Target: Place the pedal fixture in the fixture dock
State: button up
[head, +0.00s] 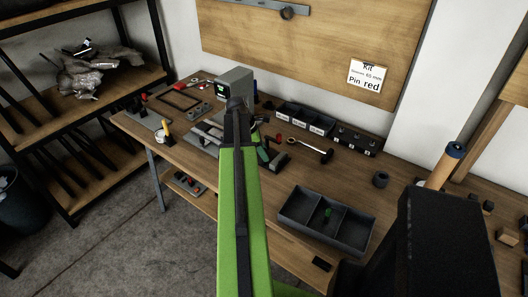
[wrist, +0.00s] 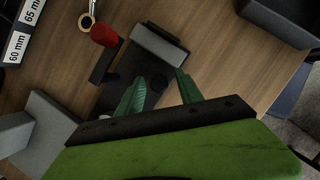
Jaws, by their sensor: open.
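A dark fixture with a pale grey block (wrist: 158,46) on its far end lies on the bench just beyond my gripper (wrist: 161,80) in the wrist view. A dark arm with a red knob (wrist: 104,35) stands at its left. I cannot tell for sure which part is the pedal fixture and which is the dock. My green fingers are apart, over the dark part, with nothing clearly held between them. In the head view my gripper (head: 264,152) is largely hidden behind my green arm, beside the dark and grey piece (head: 279,161). Grey plates (head: 205,139) lie left of my arm.
A dark divided tray (head: 353,236) with a small green item stands near the front edge. Labelled bins (head: 305,120) and a dark rack (head: 352,138) line the back. A hammer (head: 316,150) lies between. A grey box (head: 234,82) stands behind my arm.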

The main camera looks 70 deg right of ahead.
jog(key=p+v, duration=0.9)
jog(key=v, duration=0.2)
jog(key=shift+w+r, duration=0.1)
